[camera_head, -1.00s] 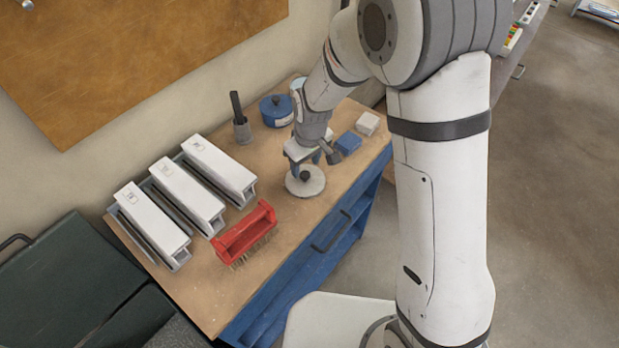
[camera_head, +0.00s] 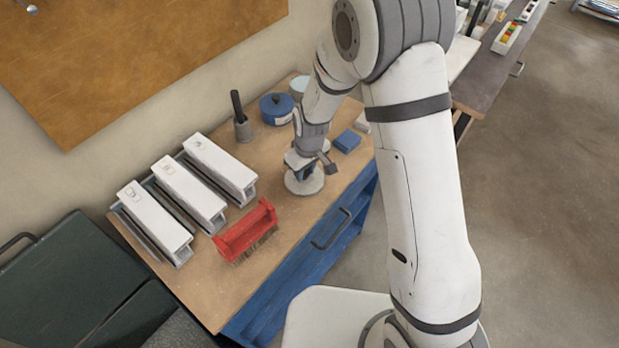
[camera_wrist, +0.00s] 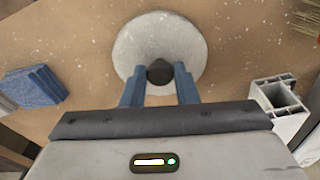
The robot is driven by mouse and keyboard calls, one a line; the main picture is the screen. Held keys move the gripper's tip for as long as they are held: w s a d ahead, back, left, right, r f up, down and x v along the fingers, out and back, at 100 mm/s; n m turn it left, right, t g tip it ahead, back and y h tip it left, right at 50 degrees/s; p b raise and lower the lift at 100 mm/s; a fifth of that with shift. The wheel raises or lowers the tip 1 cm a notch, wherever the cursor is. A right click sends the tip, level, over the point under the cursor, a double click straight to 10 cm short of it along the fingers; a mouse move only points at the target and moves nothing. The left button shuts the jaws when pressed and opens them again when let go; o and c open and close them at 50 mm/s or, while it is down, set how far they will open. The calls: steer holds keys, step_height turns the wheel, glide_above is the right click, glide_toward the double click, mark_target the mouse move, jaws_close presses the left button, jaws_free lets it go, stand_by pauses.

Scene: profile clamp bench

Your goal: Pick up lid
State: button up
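The lid is a round, pale grey disc (camera_head: 304,186) lying flat on the wooden bench top. In the wrist view the lid (camera_wrist: 160,32) shows a dark knob (camera_wrist: 160,73) near its lower edge in the picture. My gripper (camera_head: 303,174) points down over the lid in the head view and hides most of its middle. In the wrist view my gripper's two blue fingers (camera_wrist: 159,84) stand apart, one on each side of the knob. I see no firm contact between fingers and knob.
A blue block (camera_head: 347,141) lies right of the lid. A red brush (camera_head: 246,231) and three white profiles (camera_head: 191,192) in holders lie to the left. Bare bench surrounds the lid.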

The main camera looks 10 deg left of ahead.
steer(key=c, duration=0.5)
